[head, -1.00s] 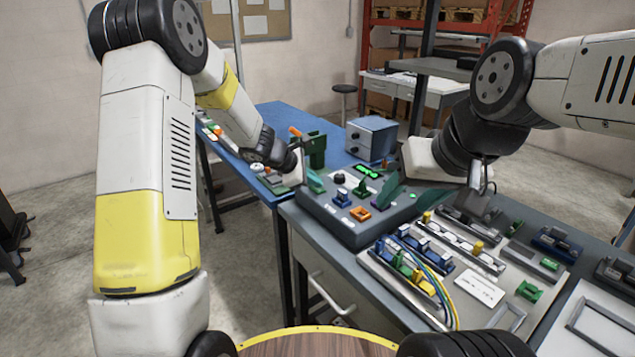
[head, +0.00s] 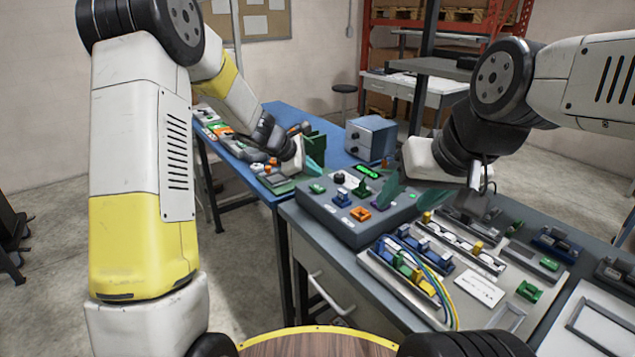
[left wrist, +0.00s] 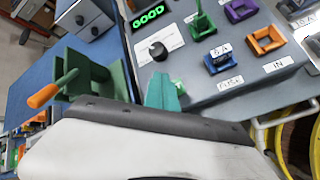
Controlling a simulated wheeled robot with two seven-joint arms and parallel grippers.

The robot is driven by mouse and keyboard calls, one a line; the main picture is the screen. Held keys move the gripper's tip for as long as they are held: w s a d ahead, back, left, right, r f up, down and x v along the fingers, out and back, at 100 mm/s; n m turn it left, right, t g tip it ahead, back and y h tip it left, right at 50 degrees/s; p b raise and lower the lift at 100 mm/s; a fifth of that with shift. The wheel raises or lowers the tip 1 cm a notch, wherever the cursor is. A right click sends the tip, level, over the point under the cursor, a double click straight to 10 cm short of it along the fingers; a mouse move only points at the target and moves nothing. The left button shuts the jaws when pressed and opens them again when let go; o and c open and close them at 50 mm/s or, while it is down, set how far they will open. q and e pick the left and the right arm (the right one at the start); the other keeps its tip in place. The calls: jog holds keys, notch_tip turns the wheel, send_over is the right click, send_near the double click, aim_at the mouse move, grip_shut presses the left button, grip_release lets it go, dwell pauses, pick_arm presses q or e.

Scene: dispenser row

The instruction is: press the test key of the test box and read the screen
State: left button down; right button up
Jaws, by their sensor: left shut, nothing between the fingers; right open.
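The grey test box (head: 345,222) stands on the near bench. Its screen (head: 367,172) is lit green, and in the left wrist view the screen (left wrist: 148,18) reads "GOOD". A black knob (left wrist: 158,50) is beside the screen. The green test key (head: 317,188) is at the box's left end; in the left wrist view it is mostly hidden behind my fingers. My left gripper (head: 314,166) is shut and empty, its teal fingertips just above and behind the key, apparently apart from it. My right gripper (head: 408,194) is open and empty over the box's right side.
Blue (left wrist: 219,61), orange (left wrist: 265,40) and purple (left wrist: 240,10) holders sit on the box. A dark green holder with an orange-handled tool (left wrist: 45,95) and a blue-grey cabinet (head: 371,138) stand behind. A wired fuse rail (head: 410,275) lies at the front right.

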aim_at(315, 188)
pick_arm(q)
jog(key=shift+r, duration=1.65)
